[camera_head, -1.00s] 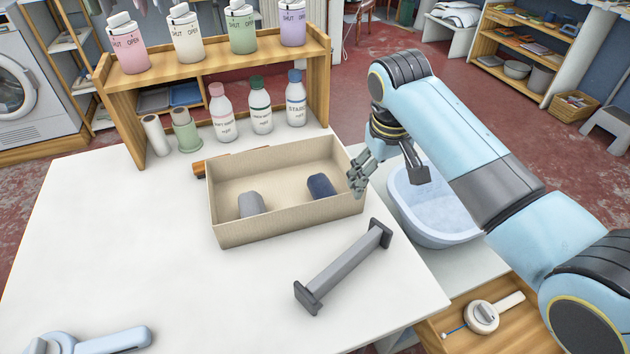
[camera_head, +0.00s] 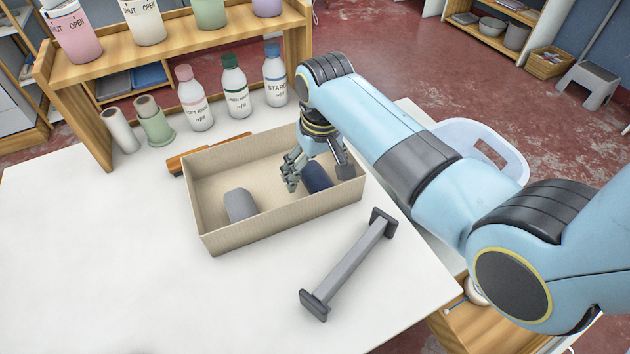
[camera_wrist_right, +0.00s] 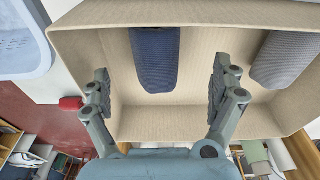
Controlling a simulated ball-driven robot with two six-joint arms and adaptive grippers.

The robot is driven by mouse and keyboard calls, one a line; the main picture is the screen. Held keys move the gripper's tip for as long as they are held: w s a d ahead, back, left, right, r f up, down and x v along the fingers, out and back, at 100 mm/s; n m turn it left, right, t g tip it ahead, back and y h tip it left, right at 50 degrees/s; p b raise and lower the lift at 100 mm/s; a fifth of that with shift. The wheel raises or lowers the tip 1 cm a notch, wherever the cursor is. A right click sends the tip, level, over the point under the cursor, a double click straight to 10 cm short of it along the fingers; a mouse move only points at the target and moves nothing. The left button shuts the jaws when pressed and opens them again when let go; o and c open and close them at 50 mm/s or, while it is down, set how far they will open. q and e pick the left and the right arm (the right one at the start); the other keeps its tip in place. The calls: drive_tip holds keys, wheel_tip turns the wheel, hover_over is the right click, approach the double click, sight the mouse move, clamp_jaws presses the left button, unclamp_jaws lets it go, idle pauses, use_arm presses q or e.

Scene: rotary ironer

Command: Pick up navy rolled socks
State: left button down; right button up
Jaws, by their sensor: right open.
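The navy rolled socks (camera_head: 317,178) lie in the right part of a beige open box (camera_head: 278,227) on the white table. In the right wrist view the navy rolled socks (camera_wrist_right: 155,58) show between the two fingers, at the box's wall. My right gripper (camera_head: 318,178) is open and empty above the box, close to the navy socks, and partly hides them in the head view. In the right wrist view its fingers (camera_wrist_right: 157,90) are wide apart, one on each side of the socks. I cannot see my left gripper.
A grey roll (camera_head: 240,206) lies in the left part of the box, also in the right wrist view (camera_wrist_right: 284,60). A grey bar with end plates (camera_head: 348,265) lies in front. Bottles (camera_head: 236,90) and a shelf stand behind. The table's left side is clear.

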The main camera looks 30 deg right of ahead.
sight(316, 174)
wheel_tip(316, 174, down, 4)
drive_tip(key=shift+w+f+b, duration=0.1)
drive_tip(key=shift+b, duration=0.2)
use_arm(q)
drive_tip(key=shift+w+f, duration=0.2)
drive_tip(key=shift+w, duration=0.75)
use_arm(e)
drive_tip(key=c, duration=0.4)
use_arm(q)
drive_tip(key=shift+s, duration=0.4)
use_arm(e)
drive_tip(key=c, duration=0.8)
